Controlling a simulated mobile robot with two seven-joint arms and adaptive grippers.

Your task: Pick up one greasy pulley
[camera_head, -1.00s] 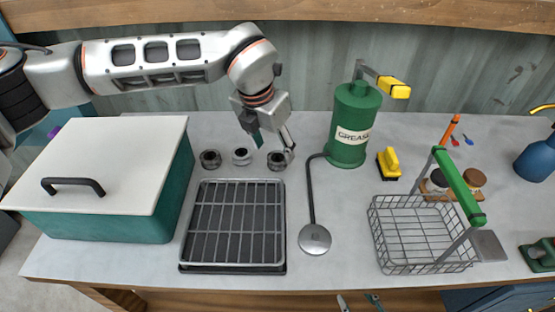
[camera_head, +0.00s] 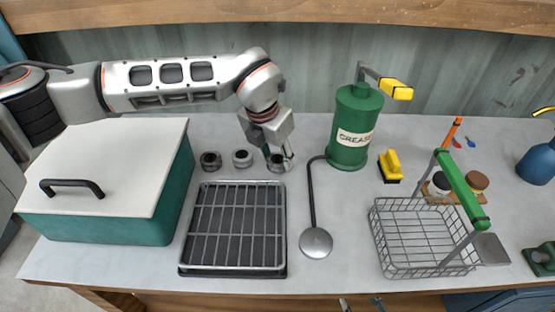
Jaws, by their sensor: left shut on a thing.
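Three small ring-shaped pulleys stand in a row behind the rack tray. The left pulley (camera_head: 210,160) is dark, the middle pulley (camera_head: 242,158) is lighter with a dark centre, and the right pulley (camera_head: 276,164) is dark. My left gripper (camera_head: 279,158) reaches down at the right pulley and is shut on it. The fingers partly cover that pulley, which still appears to be at counter level. Grease on any pulley is too small to make out. My right gripper is not in view.
The rack tray (camera_head: 283,230) lies in front of the pulleys. A green grease can (camera_head: 348,150) with a hose stands to the right. A white-lidded teal box (camera_head: 110,226) is at left. A wire basket (camera_head: 408,206) and a yellow brush (camera_head: 390,163) are farther right.

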